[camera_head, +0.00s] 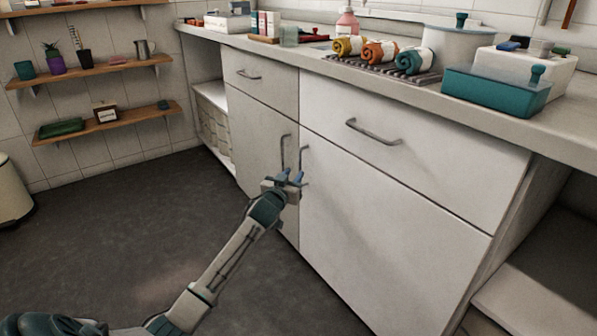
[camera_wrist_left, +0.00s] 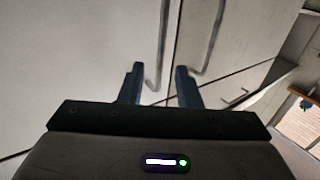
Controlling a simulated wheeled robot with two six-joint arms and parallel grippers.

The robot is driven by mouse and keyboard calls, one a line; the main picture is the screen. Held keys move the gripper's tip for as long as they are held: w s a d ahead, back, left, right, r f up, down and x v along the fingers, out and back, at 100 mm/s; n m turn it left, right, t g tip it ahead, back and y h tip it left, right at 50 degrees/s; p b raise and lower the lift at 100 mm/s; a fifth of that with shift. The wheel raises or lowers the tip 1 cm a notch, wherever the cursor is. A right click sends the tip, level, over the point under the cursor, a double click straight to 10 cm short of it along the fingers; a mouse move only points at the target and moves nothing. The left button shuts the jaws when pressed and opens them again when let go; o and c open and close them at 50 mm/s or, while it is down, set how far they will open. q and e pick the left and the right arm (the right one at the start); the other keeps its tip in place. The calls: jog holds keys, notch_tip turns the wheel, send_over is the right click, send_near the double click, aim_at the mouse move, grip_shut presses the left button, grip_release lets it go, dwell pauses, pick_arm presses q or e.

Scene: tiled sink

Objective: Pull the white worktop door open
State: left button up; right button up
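The white worktop's cabinet has two lower doors side by side, the left door (camera_head: 262,150) and the right door (camera_head: 360,230). Both look shut. Each has a vertical bar handle near the seam: the left handle (camera_head: 284,145) and the right handle (camera_head: 304,158). My left gripper (camera_head: 291,177) is at the lower part of these handles. In the left wrist view my left gripper (camera_wrist_left: 160,88) is open, with one bar handle (camera_wrist_left: 162,45) showing between its fingers and the other handle (camera_wrist_left: 217,40) outside them to the right. Contact cannot be told. My right gripper is not in view.
Drawers with bar handles (camera_head: 373,132) sit above the doors. The worktop (camera_head: 300,55) carries rolled towels (camera_head: 380,52), a teal box (camera_head: 495,92) and other items. Wall shelves (camera_head: 90,70) and a bin (camera_head: 12,190) stand left. The dark floor (camera_head: 120,220) before the cabinet is clear.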

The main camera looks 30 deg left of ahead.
pick_arm(q)
jog(key=shift+w+a+b, duration=0.25)
jog(key=shift+w, duration=0.95)
jog(key=shift+w+a+b, duration=0.2)
jog(key=shift+w+a, duration=0.05)
jog(key=shift+w, duration=0.95)
grip_shut()
